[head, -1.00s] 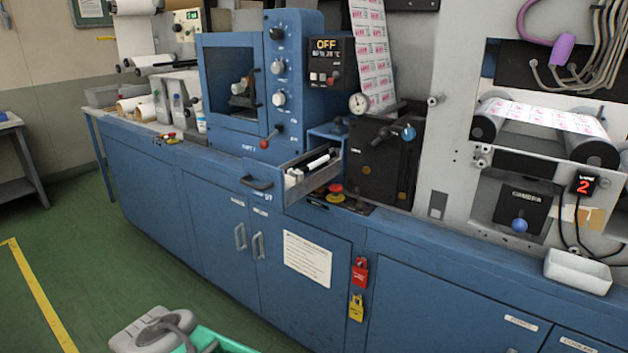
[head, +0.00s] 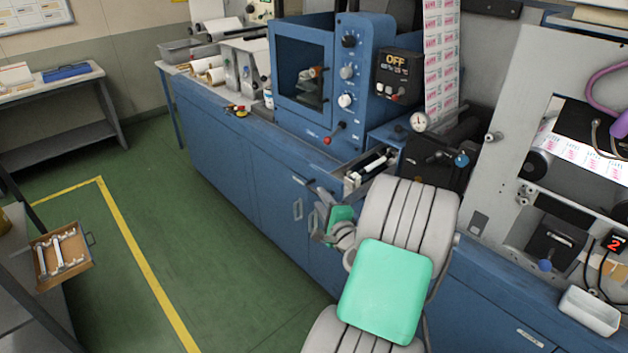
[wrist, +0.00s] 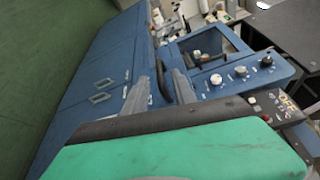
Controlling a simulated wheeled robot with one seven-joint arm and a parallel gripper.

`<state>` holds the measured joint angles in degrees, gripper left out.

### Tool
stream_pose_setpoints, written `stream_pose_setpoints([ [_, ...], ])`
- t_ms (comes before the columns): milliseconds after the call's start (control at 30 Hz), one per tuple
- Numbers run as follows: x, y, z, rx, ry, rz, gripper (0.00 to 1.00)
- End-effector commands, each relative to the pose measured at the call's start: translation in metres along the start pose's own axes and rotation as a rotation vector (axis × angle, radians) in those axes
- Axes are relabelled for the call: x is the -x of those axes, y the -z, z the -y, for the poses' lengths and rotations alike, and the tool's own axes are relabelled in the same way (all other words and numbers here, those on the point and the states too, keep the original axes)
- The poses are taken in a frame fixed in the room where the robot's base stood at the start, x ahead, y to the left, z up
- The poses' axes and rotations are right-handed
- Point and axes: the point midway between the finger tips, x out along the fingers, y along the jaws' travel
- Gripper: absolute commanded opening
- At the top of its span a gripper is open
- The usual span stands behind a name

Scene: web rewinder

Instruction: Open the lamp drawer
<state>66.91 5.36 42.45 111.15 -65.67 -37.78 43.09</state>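The lamp drawer (head: 371,168) is a blue drawer below the blue window unit in the head view. It stands pulled out, with white and dark tube-like things showing inside. My gripper (head: 320,208) is by the drawer's front, at the left of my forearm. In the wrist view my gripper (wrist: 162,76) has its two grey fingers apart, with a dark curved handle (wrist: 163,82) showing between them. I cannot tell whether the fingers touch the handle.
The blue machine cabinet (head: 232,150) runs along the right side. A wooden tray (head: 62,258) with white parts is at the lower left. A grey table (head: 60,95) stands at the back left. Green floor with a yellow line (head: 135,245) is clear between.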

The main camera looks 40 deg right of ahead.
Motion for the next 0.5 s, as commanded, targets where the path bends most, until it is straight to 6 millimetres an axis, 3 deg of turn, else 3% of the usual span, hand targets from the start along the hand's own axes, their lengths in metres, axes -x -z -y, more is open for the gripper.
stream_pose_setpoints([
  [233,-0.047,-0.003,0.001,0.004,-0.002,0.005,0.32],
  [500,-0.06,-0.002,0.0,0.005,-0.001,0.003,0.32],
])
